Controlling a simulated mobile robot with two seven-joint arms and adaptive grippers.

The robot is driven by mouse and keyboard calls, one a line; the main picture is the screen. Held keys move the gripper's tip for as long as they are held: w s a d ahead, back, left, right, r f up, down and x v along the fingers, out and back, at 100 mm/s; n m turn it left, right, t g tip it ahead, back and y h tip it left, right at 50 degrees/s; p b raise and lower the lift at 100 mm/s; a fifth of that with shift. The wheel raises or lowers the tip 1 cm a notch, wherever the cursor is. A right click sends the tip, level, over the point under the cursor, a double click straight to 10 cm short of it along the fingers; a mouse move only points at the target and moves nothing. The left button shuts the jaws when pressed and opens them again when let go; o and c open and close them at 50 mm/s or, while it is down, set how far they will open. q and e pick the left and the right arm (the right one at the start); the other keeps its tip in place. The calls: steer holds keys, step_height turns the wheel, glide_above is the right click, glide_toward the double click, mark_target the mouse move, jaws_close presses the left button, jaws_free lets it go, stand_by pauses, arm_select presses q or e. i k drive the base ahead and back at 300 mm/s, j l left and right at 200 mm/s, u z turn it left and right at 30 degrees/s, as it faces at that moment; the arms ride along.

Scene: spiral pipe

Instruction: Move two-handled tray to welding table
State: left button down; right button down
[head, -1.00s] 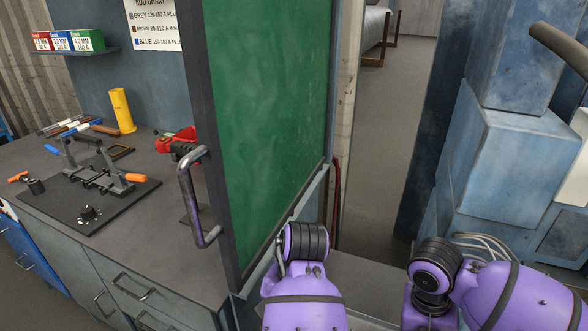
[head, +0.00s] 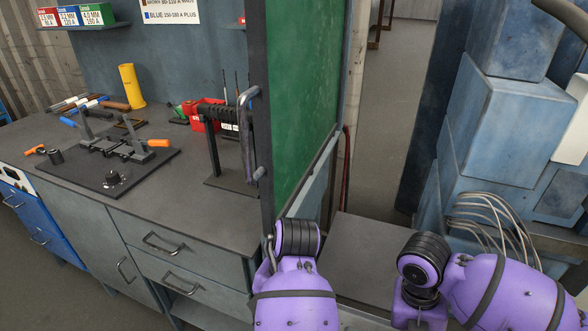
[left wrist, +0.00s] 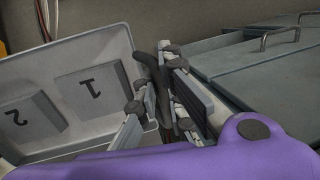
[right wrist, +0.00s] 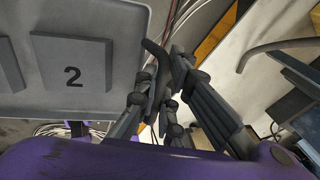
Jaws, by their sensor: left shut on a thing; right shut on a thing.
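The two-handled tray is a light grey tray with raised numbered blocks. Its wall (left wrist: 105,38) and blocks 1 and 2 show in the left wrist view; its floor (right wrist: 122,55) and block 2 show in the right wrist view. My left gripper (left wrist: 157,92) is shut on one dark curved handle (left wrist: 147,68). My right gripper (right wrist: 160,88) is shut on the other dark handle (right wrist: 156,62). In the head view the tray and both gripper tips are out of sight; only my purple arms show. I cannot tell which surface is the welding table.
A grey drawer bench (head: 150,205) stands left, carrying a black clamp jig (head: 110,160), yellow tube (head: 132,86) and red holder (head: 203,114). A green framed panel (head: 307,90) stands upright near my left arm. Blue boxes (head: 505,120) are right. Floor shows between.

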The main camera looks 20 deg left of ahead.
mark_target(31, 135)
steer(key=k+j, duration=0.1)
steer(key=j, duration=0.35)
steer(key=k+j, duration=0.1)
steer(key=j, duration=0.3)
steer(key=k+j+u, duration=0.1)
steer(key=j, duration=0.35)
